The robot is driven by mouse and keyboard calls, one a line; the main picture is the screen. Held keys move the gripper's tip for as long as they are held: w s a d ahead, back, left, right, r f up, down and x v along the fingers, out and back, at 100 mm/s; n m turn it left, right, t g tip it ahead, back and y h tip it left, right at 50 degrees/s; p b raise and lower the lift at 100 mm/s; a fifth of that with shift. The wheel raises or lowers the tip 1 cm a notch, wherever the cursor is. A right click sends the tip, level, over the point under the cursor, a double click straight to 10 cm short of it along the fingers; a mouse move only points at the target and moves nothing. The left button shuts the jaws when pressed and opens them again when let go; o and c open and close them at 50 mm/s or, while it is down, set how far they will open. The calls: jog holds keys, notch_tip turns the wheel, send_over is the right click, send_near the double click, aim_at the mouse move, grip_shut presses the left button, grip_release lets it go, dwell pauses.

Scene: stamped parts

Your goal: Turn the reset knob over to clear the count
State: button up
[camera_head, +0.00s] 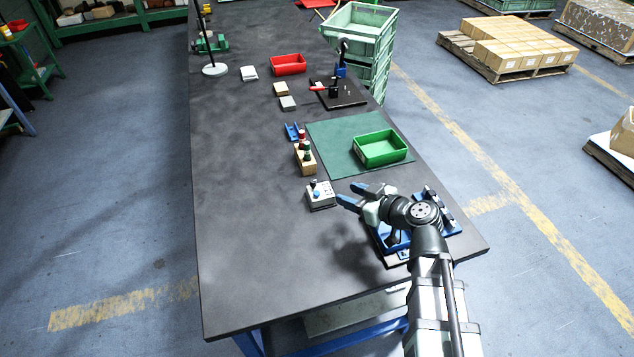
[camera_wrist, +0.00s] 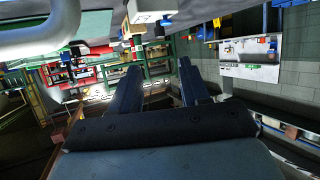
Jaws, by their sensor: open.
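A small light grey counter box (camera_head: 320,197) sits on the dark bench, just left of my gripper. It has small dark and blue parts on its top and front; which one is the reset knob is too small to tell. My gripper (camera_head: 352,195) is open, its two blue fingers apart and pointing left toward the box, with nothing between them. In the wrist view, my gripper (camera_wrist: 159,67) is empty, and a pale box (camera_wrist: 148,7) with a blue knob (camera_wrist: 166,20) shows at the top edge, apart from the fingers.
A wooden block (camera_head: 305,160) with red and green pieces stands behind the box. A green tray (camera_head: 380,149) lies on a green mat (camera_head: 335,131). A blue fixture (camera_head: 447,226) sits under my arm. The bench (camera_head: 245,240) is clear at the left and front.

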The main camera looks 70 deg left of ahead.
aim_at(315, 182)
jog(key=x, duration=1.3)
jog(key=shift+s+a, duration=0.15)
jog(key=shift+a, duration=0.15)
jog(key=shift+c, duration=0.4)
grip_shut()
